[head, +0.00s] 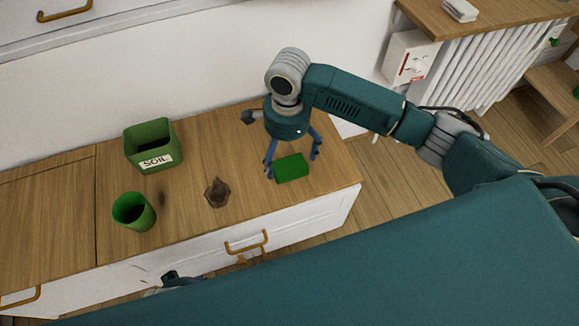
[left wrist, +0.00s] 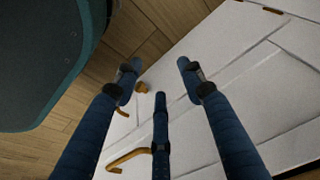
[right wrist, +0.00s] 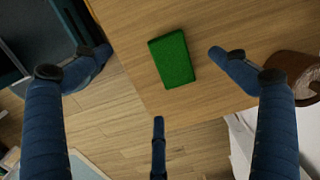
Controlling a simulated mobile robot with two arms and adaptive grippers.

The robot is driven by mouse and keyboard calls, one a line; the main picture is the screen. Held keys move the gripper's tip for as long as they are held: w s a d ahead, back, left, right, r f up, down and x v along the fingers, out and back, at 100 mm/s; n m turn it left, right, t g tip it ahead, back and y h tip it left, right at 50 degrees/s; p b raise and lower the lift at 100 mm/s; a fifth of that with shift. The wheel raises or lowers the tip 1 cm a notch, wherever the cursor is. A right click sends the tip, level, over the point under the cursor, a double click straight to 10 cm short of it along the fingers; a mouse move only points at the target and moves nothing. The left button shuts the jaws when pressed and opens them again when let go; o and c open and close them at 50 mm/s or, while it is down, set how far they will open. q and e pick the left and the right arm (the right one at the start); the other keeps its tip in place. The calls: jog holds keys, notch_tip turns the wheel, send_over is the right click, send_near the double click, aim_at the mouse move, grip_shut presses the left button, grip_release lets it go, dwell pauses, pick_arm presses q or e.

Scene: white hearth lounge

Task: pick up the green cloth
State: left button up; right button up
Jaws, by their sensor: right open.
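The green cloth (head: 291,167) lies flat as a small folded rectangle near the right end of the wooden cabinet top. It also shows in the right wrist view (right wrist: 173,59), between and beyond the spread fingers. My right gripper (head: 294,166) is open above the cloth, its fingers on either side of it and nothing held. In the right wrist view the cloth appears apart from the fingers. My left gripper (left wrist: 157,78) is open and empty in front of the white cabinet front; in the head view only a small part of it shows at the bottom.
On the cabinet top (head: 255,190) stand a green box labelled SOIL (head: 152,145), a green cup (head: 133,211) and a small brown object (head: 217,193). The wall is close behind. The top's right edge is near the cloth. A white radiator (head: 485,72) stands at the right.

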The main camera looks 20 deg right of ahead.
jog(key=w+d+m, duration=0.1)
jog(key=b, duration=0.2)
send_over(291, 169)
jog(key=shift+m, duration=0.3)
jog(key=f, duration=0.4)
jog(key=shift+w, duration=0.3)
jog(key=f, duration=0.1)
jog(key=f+b, duration=0.1)
jog(key=f, duration=0.3)
jog(key=shift+s+f, duration=0.1)
jog(key=shift+s, duration=0.15)
jog(key=shift+f+b, duration=0.25)
jog(key=shift+b, duration=0.05)
pick_arm(q)
notch_tip(291, 169, up, 12)
jog(key=w, duration=0.1)
jog(key=shift+w+f+t, duration=0.15)
jog(key=shift+f+t, duration=0.1)
jog(key=shift+t, duration=0.05)
pick_arm(e)
jog(key=c, duration=1.3)
